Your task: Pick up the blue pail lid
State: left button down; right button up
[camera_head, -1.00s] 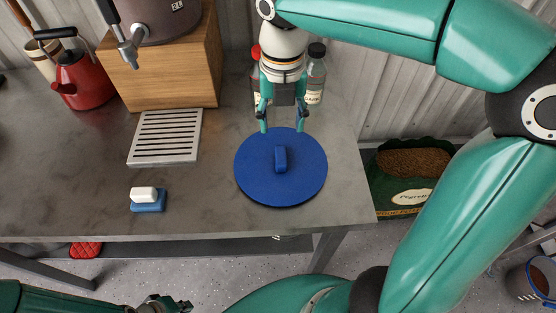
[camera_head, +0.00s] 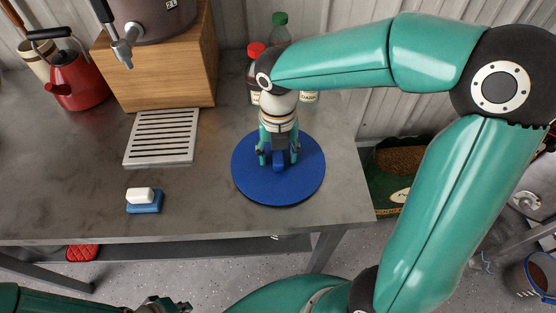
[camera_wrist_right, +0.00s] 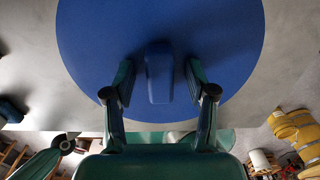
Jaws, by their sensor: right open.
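The blue pail lid (camera_head: 300,188) lies flat on the grey workbench near its right end. It is a round disc with a raised blue handle (camera_head: 279,160) at its centre. My right gripper (camera_head: 279,162) is open above the lid, its two fingers on either side of the handle. In the right wrist view the lid (camera_wrist_right: 225,35) shows with the handle (camera_wrist_right: 159,72) between the open fingers, with gaps on both sides. My left gripper (camera_head: 180,306) is at the bottom edge, below the bench front, and too small to tell open or shut.
A slotted metal drip tray (camera_head: 161,137) and a blue and white block (camera_head: 144,200) lie left of the lid. A wooden stand (camera_head: 165,70), red kettle (camera_head: 75,80) and bottles (camera_head: 257,80) stand behind. The bench's right edge is close to the lid.

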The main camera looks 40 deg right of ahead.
grip_shut()
jog(key=shift+r, duration=0.1)
dwell(0.3)
